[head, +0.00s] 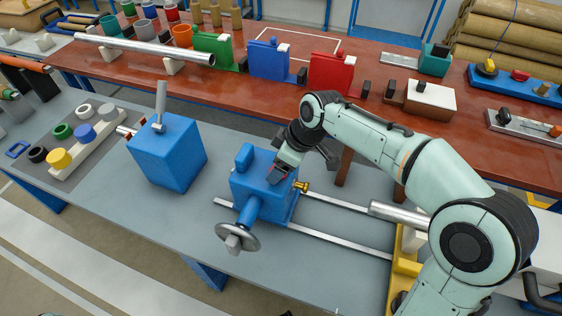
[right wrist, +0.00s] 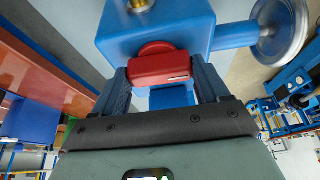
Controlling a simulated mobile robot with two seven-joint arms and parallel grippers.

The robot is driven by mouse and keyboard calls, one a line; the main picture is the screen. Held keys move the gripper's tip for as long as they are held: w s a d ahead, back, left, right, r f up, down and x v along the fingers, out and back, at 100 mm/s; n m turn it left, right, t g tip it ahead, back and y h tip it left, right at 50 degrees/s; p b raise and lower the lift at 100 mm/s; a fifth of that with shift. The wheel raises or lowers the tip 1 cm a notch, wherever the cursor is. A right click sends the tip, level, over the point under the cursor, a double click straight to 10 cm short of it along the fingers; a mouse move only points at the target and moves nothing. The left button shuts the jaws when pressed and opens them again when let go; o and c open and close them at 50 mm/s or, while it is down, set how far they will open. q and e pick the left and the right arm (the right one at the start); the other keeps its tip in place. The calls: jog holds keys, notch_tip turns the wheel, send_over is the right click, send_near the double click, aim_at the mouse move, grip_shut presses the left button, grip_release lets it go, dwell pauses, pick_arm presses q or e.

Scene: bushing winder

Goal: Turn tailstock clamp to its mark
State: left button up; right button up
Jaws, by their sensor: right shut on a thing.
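The blue tailstock (head: 262,190) stands on two steel rails, with its grey handwheel (head: 237,237) at the front. My right gripper (head: 276,174) reaches down over the top of the tailstock from the right. In the right wrist view the fingers of my right gripper (right wrist: 165,76) are shut on the red clamp handle (right wrist: 158,67), one finger at each end. The handle carries a short pale line near one end. The blue tailstock body (right wrist: 180,28) shows behind it. The clamp is mostly hidden in the head view, and I cannot make out a mark on the body.
A blue headstock box (head: 168,158) with an upright grey lever stands left of the tailstock. Rails (head: 340,240) run right to a yellow block (head: 405,268). A tray of coloured rings (head: 75,150) sits far left. The red bench (head: 270,95) behind holds several blocks.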

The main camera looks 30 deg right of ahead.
jog(key=shift+f, duration=0.1)
jog(key=o, duration=1.1)
jog(key=shift+c, duration=0.2)
jog(key=p+v, duration=0.2)
jog(key=v, duration=1.1)
jog(key=shift+r, duration=0.2)
